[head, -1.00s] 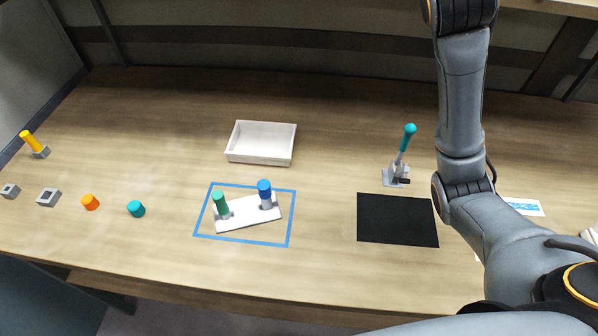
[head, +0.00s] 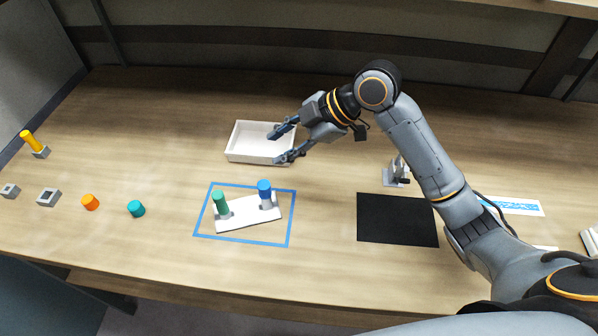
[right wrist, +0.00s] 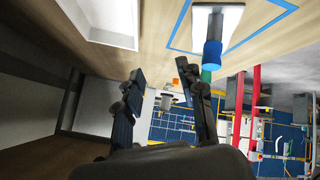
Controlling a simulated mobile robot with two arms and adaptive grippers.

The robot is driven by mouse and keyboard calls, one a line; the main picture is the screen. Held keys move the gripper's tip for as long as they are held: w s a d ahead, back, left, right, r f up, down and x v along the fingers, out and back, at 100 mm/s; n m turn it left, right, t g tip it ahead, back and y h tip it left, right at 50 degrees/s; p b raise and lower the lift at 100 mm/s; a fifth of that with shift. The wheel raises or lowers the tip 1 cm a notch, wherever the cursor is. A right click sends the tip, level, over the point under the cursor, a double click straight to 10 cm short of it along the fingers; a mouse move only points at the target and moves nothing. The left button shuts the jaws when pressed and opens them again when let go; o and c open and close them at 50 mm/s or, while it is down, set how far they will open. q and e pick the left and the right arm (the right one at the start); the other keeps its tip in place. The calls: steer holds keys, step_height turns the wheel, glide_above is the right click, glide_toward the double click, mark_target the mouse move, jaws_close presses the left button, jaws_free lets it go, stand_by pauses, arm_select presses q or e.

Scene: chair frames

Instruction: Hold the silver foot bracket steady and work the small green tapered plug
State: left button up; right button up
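The pale silver-white foot bracket (head: 246,216) lies flat inside a blue outlined rectangle on the table. The green plug (head: 221,204) stands upright at its left end. A blue plug (head: 264,190) stands in a grey collar at its right end. My right gripper (head: 276,147) is open and empty, in front of the white tray in the head view, up and right of the bracket. In the right wrist view, the blue plug (right wrist: 213,54) hides most of the green plug (right wrist: 206,75), and the bracket (right wrist: 232,22) shows partly. My left gripper is not in view.
The white tray (head: 245,157) is empty where visible. A black mat (head: 397,232) and a grey toggle clamp (head: 392,178) are at right, partly behind my arm. Orange (head: 90,202) and teal (head: 136,209) caps and grey square blocks stand at left. Table around the blue outline (head: 243,241) is clear.

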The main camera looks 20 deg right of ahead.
mark_target(274, 205)
steer(key=s+f+g, duration=0.1)
steer(key=s+d+f+m+g, duration=0.1)
steer(key=s, duration=0.1)
steer(key=s+f+g+y, duration=0.1)
steer(key=s, duration=0.1)
steer(key=shift+s+d+f, duration=0.1)
steer(key=shift+d+f, duration=0.25)
steer(key=shift+f, duration=0.05)
steer(key=shift+s+a+f+g, duration=0.1)
steer(key=shift+a+f+g, duration=0.05)
steer(key=shift+g, duration=0.15)
steer(key=x, duration=0.7)
steer(key=shift+a+f, duration=0.15)
steer(key=shift+a, duration=0.1)
jaws_close()
steer(key=shift+o, duration=0.8)
jaws_free()
